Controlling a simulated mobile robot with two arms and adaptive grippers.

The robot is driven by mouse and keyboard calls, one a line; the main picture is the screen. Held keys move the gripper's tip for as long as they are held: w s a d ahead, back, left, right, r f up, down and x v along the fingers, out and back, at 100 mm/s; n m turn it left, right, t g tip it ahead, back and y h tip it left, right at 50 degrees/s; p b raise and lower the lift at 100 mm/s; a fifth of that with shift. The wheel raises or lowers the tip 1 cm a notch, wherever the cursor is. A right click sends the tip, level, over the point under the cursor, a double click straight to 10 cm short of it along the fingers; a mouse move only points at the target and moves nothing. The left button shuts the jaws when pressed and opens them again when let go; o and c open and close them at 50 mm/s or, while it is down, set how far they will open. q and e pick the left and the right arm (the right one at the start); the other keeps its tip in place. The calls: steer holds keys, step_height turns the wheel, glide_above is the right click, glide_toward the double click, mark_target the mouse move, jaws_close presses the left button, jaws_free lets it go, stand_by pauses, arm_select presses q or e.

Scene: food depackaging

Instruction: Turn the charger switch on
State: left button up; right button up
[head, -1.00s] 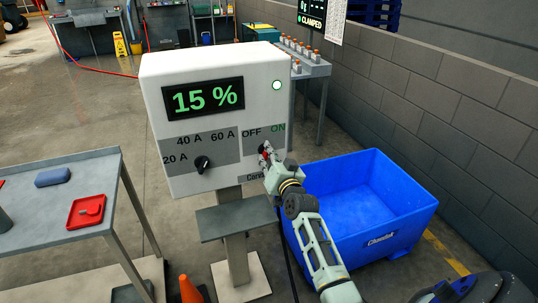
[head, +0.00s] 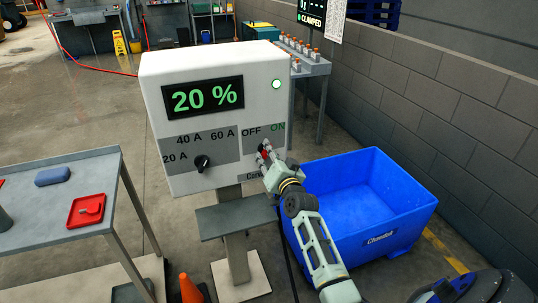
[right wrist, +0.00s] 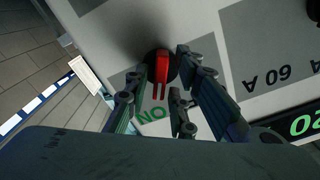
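The white charger box (head: 228,70) stands on a post and its display (head: 203,97) reads 20 %. A round light (head: 277,85) at its upper right is lit green. The red switch (right wrist: 162,68) sits on a dark round base, its lever pointing toward the green ON label (right wrist: 150,115) in the right wrist view. My right gripper (head: 264,149) is at the switch in the head view. In the right wrist view its fingers (right wrist: 162,62) are spread on either side of the red lever, with gaps visible. My left gripper is not in view.
A black current knob (head: 202,163) is on the box's lower left. A blue bin (head: 409,213) stands right of my right arm. A grey table (head: 88,228) with a red tray (head: 76,220) is at left. An orange cone (head: 190,288) stands near the post.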

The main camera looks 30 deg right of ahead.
steer(key=shift+o, duration=0.3)
steer(key=v, duration=1.2)
steer(key=s+a+f+n+g+y, duration=0.1)
steer(key=s+a+f+n+g, duration=0.2)
steer(key=f, duration=0.9)
steer(key=s+a+f+g+y, duration=0.15)
steer(key=s+a+f, duration=0.35)
steer(key=f, duration=0.8)
steer(key=s+a+f+n+g+y, duration=0.1)
steer(key=s+a+f+n+g, duration=0.2)
steer(key=f, duration=0.9)
steer(key=s+a+f+n+g, duration=0.1)
steer(key=s+a+f+g, duration=0.1)
steer(key=s+f, duration=0.45)
steer(key=s+a+f+n+g, duration=0.1)
steer(key=s+a+f+g, duration=0.15)
steer(key=s+f, duration=0.45)
steer(key=s+f+n+g, duration=0.1)
steer(key=s+f+g, duration=0.1)
steer(key=s, duration=1)
steer(key=s+a+f+n+g, duration=0.1)
steer(key=s+f, duration=0.4)
steer(key=s, duration=0.8)
steer(key=shift+a+f+n+g, duration=0.15)
steer(key=shift+a+n+g, duration=0.1)
steer(key=shift+n+g, duration=0.5)
